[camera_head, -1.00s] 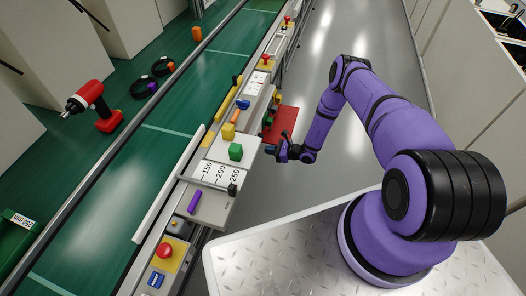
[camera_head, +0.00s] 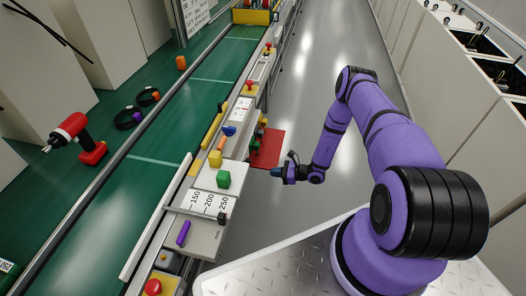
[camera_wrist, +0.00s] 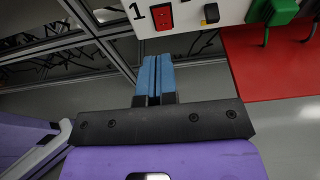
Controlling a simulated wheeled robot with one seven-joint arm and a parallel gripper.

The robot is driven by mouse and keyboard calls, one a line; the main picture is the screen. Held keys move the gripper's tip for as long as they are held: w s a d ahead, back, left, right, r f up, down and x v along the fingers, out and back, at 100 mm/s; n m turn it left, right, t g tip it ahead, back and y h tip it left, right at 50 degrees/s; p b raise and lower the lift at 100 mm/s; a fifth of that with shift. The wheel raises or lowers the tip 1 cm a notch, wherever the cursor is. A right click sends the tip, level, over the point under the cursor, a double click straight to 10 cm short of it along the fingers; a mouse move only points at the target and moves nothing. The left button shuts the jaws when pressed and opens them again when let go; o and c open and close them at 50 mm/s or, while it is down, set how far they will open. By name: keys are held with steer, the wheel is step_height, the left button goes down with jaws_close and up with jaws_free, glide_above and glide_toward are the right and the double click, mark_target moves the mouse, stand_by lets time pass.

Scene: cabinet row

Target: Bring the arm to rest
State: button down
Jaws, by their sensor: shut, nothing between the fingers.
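My arm reaches out over the aisle from my base, bent at the elbow. My gripper (camera_head: 277,172) is at the right side of the work ledge, just below the red plate (camera_head: 266,148) in the head view. In the wrist view my gripper (camera_wrist: 153,80) shows its blue fingers closed together, with nothing between them. It is apart from the ledge and the red plate.
The aisle floor (camera_head: 300,90) is free; cabinets (camera_head: 440,90) stand right.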

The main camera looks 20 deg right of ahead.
steer(key=w+a+r+n+g, duration=0.15)
steer(key=r+n+g, duration=0.35)
steer(key=r, duration=1.2)
steer(key=w+a+r+n+g, duration=0.1)
steer(key=w+r+n+g, duration=0.4)
steer(key=r, duration=1.2)
steer(key=s+a+r+n+h, duration=0.2)
steer(key=s+r+n, duration=0.25)
steer(key=r, duration=0.55)
steer(key=s+a+r+n+h, duration=0.1)
steer(key=s+r+n+h, duration=0.15)
steer(key=s+r, duration=0.55)
steer(key=s+d+r+n+t+h, duration=0.1)
steer(key=s+r+n+t+h, duration=0.2)
steer(key=s+r, duration=0.6)
steer(key=s+d+r+n+t+h, duration=0.1)
steer(key=s+r+n+t+h, duration=0.2)
steer(key=s+r, duration=0.6)
steer(key=s+n+h, duration=0.1)
steer(key=s+n, duration=0.1)
steer(key=s, duration=0.6)
steer(key=shift+d+r+h, duration=0.2)
steer(key=shift+d+h, duration=0.1)
steer(key=shift+h, duration=0.05)
